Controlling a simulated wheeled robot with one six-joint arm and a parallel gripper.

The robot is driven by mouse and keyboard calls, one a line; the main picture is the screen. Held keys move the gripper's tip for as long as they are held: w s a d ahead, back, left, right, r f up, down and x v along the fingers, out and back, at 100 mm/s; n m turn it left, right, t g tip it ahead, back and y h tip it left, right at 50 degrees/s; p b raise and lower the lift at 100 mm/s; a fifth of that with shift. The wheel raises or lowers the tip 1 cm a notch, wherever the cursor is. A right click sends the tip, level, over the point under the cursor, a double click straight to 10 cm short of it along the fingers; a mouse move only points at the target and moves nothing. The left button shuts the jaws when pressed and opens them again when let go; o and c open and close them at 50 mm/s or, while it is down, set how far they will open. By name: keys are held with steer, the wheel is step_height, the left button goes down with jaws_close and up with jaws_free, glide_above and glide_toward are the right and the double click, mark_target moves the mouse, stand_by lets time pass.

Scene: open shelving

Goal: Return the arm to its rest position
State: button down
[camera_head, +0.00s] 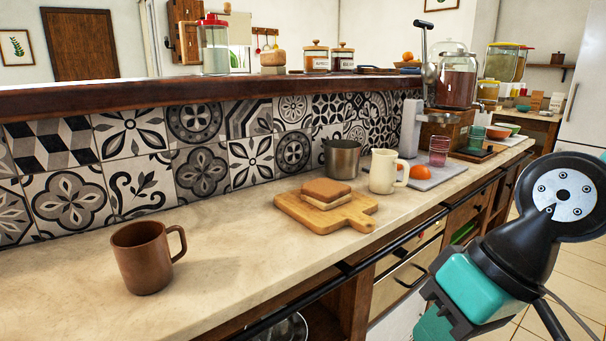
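My arm is at the lower right, in front of the counter's edge. Its end, my gripper (447,312), shows as teal and black parts near the bottom of the picture. The fingertips are not clearly visible, so I cannot tell whether it is open or what it may hold. The arm is apart from the things on the counter.
The stone counter (225,232) bears a brown mug (140,262), a cutting board (350,215) with a sandwich (326,192), a metal pot (342,160), a cream mug (382,174) and an orange (419,172). Drawers (408,272) line the counter's front. Tiled floor (578,262) shows at right.

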steer(key=s+r+n+p, duration=0.1)
steer(key=s+r+p, duration=0.1)
steer(key=r+p, duration=0.5)
steer(key=s+d+r+n+h+p, duration=0.1)
steer(key=s+r+p, duration=0.1)
steer(key=r+p, duration=0.6)
steer(key=shift+r+g, duration=0.35)
steer(key=shift+g, duration=0.05)
